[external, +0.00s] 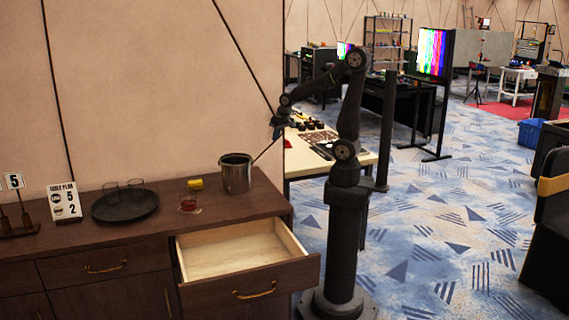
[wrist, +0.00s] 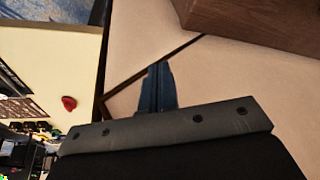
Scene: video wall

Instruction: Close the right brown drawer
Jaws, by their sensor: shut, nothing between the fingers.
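The right brown drawer (external: 252,287) of the dark wooden sideboard is pulled out in the external view. Its pale inside looks empty, and a brass handle (external: 254,292) is on its front. My gripper (external: 278,132) is high above the sideboard's back right corner, near the wall's edge, well above and behind the drawer and apart from it. In the wrist view my gripper (wrist: 157,88) has its dark blue fingers together with nothing between them. A brown wooden piece (wrist: 265,20), probably the sideboard, shows at the top right there. I cannot make out the drawer in that view.
A metal pot (external: 236,175) with a thin handle sticking up stands on the sideboard top (external: 160,222), below my gripper. A glass (external: 188,203), a yellow item (external: 195,184) and a dark round tray (external: 125,206) with glasses are also there. A cluttered table (external: 350,167) stands behind.

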